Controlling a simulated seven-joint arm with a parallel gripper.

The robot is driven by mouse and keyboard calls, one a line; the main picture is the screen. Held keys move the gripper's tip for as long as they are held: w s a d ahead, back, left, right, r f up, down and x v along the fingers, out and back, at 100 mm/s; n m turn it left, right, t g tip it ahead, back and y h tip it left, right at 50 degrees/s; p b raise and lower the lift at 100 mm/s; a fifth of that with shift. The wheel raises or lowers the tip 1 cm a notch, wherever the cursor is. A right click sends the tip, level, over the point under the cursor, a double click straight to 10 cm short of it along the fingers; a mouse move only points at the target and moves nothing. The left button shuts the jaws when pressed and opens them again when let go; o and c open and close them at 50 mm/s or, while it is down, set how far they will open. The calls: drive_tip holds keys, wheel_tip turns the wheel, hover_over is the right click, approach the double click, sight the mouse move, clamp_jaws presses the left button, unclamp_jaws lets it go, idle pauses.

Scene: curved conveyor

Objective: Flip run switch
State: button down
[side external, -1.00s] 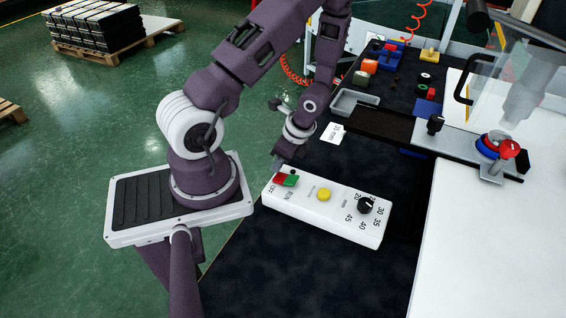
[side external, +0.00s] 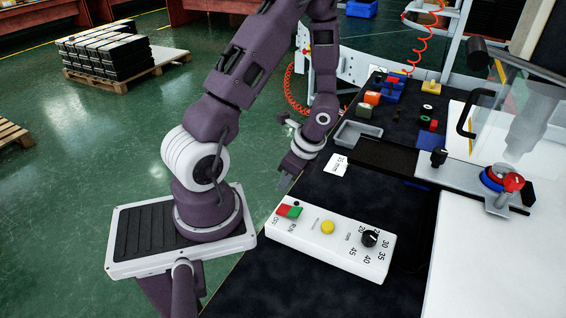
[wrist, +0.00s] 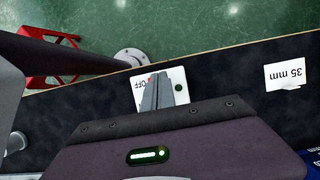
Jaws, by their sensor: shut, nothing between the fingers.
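The white control box (side external: 330,240) lies on the dark table. I cannot tell which half is pressed in. My gripper (side external: 284,184) is shut and empty, pointing down above and slightly behind the switch, apart from it. In the wrist view the closed fingers (wrist: 152,80) cover most of the switch; the box end (wrist: 181,83) and part of the OFF label show around them.
The box also carries a yellow button (side external: 327,227) and a black dial (side external: 369,238). A 35 mm card (side external: 336,165) and a grey tray (side external: 357,133) lie behind it. Coloured parts stand farther back. The white machine surface (side external: 480,240) is at right.

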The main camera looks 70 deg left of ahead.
wheel_tip(320, 180, up, 9)
drive_tip(key=shift+s+a, duration=0.4)
drive_tip(key=s+d+r+n+t+h, duration=0.3)
drive_tip(key=d+r+n+t, duration=0.5)
drive_tip(key=d+r, duration=0.9)
drive_tip(key=shift+s+d+n+t, duration=0.3)
drive_tip(key=shift+s+d+n, duration=0.15)
drive_tip(key=shift+d, duration=0.45)
drive_tip(key=shift+r, duration=0.1)
